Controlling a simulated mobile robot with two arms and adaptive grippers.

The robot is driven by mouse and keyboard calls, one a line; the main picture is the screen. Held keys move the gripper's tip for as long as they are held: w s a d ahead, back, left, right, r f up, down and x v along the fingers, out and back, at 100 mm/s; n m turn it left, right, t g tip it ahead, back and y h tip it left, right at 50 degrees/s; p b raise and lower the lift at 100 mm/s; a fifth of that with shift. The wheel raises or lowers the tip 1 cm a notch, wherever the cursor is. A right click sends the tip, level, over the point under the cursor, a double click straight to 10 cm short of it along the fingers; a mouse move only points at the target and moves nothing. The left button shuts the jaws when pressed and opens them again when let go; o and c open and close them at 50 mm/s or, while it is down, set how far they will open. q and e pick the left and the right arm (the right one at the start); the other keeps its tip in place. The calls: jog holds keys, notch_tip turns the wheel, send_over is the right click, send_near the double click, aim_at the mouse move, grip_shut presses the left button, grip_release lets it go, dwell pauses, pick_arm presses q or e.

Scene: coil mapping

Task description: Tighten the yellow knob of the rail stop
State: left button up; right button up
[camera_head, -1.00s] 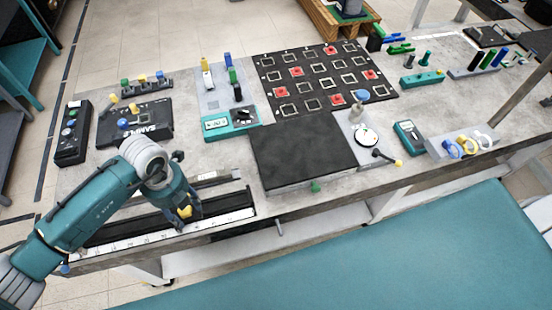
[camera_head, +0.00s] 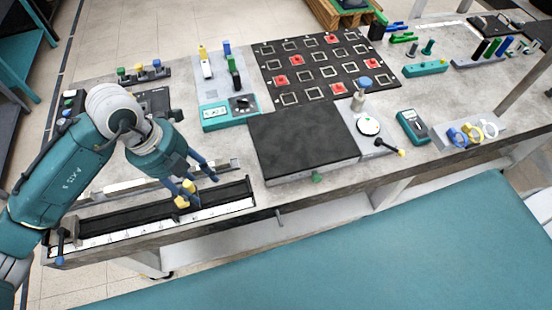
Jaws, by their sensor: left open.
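The yellow knob (camera_head: 182,202) of the rail stop shows at the front left of the bench, above the black rail (camera_head: 229,196) with its white scale strip (camera_head: 130,228). A second yellow part (camera_head: 189,186) shows just behind it. My left gripper (camera_head: 195,188) is open, with its blue fingers spread and pointing down over the rail at the knob. The fingers overlap the knob area in the picture; I cannot tell whether any finger touches it. The body of the rail stop is mostly hidden behind the fingers. My right gripper is not in view.
A black plate (camera_head: 303,145) lies right of the rail. A teal meter box (camera_head: 229,113) stands behind it, and a black grid board with red pieces (camera_head: 318,65) lies farther back.

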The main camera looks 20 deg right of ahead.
pick_arm(q)
jog(key=s+d+r+h, duration=0.3)
jog(key=d+r+h, duration=0.1)
jog(key=d, duration=0.4)
jog(key=s+d+r+m+g+h, duration=0.1)
jog(key=s+d+r+h, duration=0.2)
jog(key=d, duration=0.6)
jog(key=shift+s+r+g+h, duration=0.15)
jog(key=shift+r+g+h, duration=0.15)
jog(key=shift+r+h, duration=1.15)
jog(key=shift+r+y, duration=0.15)
jog(key=shift+y, duration=0.2)
